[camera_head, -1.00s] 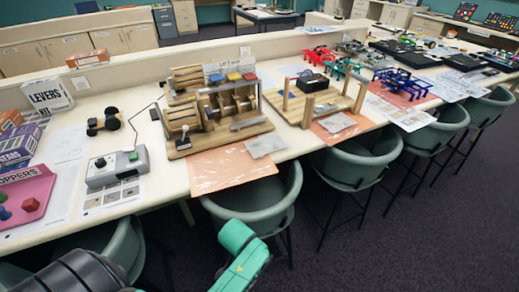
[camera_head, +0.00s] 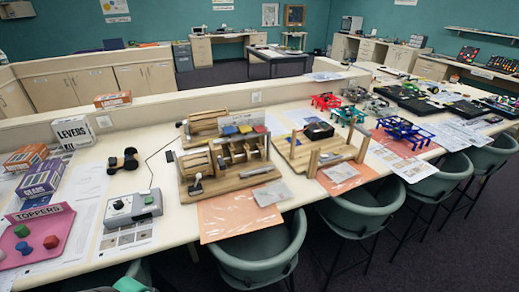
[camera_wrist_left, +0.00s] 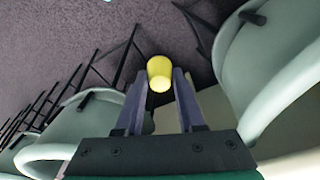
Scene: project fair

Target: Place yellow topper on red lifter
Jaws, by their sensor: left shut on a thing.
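The yellow topper (camera_wrist_left: 160,70), a small rounded cylinder, is between the fingertips of my left gripper (camera_wrist_left: 158,80) in the left wrist view. The gripper is shut on it and holds it in the air, with the carpet and chairs behind. In the head view the left gripper and the topper are out of frame. A wooden machine (camera_head: 232,198) stands on the table at the middle. Along its top back are a blue, a yellow and a red pad (camera_head: 260,129); the red one is rightmost and looks bare. My right gripper is in neither current view.
A pink toppers tray (camera_head: 65,222) with red, blue and green pieces is at the table's left. A grey control box (camera_head: 133,207) stands left of the machine. A wooden frame (camera_head: 322,148) is to its right. Green chairs (camera_head: 258,250) line the front edge.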

